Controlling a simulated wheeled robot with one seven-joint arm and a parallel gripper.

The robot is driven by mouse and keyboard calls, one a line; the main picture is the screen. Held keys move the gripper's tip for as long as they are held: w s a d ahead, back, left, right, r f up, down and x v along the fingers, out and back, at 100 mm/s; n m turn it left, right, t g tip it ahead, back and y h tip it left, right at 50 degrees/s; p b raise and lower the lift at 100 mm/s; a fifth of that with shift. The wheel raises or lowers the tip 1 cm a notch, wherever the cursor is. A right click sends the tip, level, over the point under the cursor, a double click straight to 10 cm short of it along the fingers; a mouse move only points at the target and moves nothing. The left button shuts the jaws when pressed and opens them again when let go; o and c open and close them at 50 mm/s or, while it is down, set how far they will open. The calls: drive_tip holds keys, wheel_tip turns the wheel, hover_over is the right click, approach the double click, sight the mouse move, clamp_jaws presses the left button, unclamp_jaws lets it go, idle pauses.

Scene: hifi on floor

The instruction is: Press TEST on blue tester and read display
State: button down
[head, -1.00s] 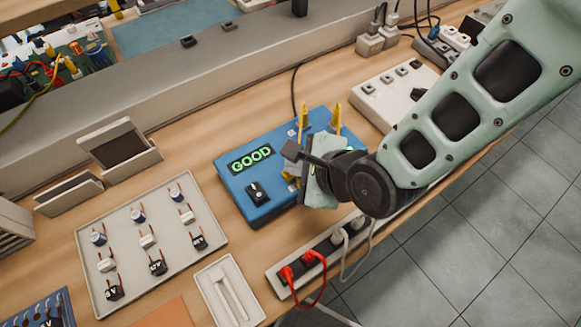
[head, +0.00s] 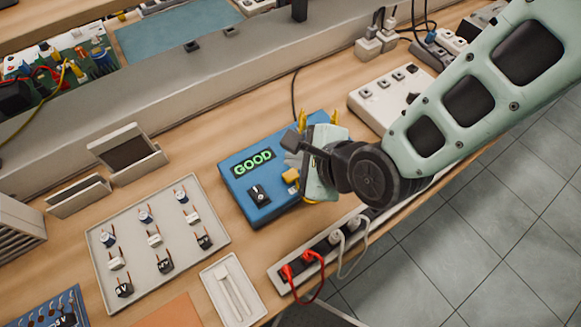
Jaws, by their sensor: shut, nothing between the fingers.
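The blue tester (head: 236,188) sits on the wooden bench, left of my gripper. Its display (head: 252,162) reads GOOD in green letters. A black knob (head: 258,195) is on its near face, and a yellow button (head: 291,176) shows at its right part; I cannot read a label on it. Yellow clips (head: 303,118) stand at its far side. My gripper (head: 292,158) is shut and empty over the tester's right part, just beyond the yellow button. The hand hides part of the tester's right side, and I cannot tell whether the fingertips touch it.
A tray (head: 176,284) of small components lies at the left. A small white tray (head: 210,285) with tweezers and a power strip (head: 275,277) with red and white plugs lie in front. A white switch box (head: 365,112) stands behind my arm. The bench's front edge runs at right.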

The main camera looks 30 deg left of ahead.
wheel_tip(320, 180, up, 2)
drive_tip(key=shift+r+p, duration=0.25)
drive_tip(key=shift+p, duration=0.4)
idle(0.3)
drive_tip(key=s+d+r+n+g+h, duration=0.1)
drive_tip(key=d+r+n+h, duration=0.3)
drive_tip(key=d+n, duration=0.6)
drive_tip(key=s+d+r+n+g+h, duration=0.1)
drive_tip(key=d+r+n+h, duration=0.3)
drive_tip(key=d+r+n, duration=0.5)
drive_tip(key=s+d+n, duration=0.1)
drive_tip(key=d, duration=0.8)
drive_tip(key=shift+s+d+g, duration=0.3)
drive_tip(key=shift+s+d, duration=0.05)
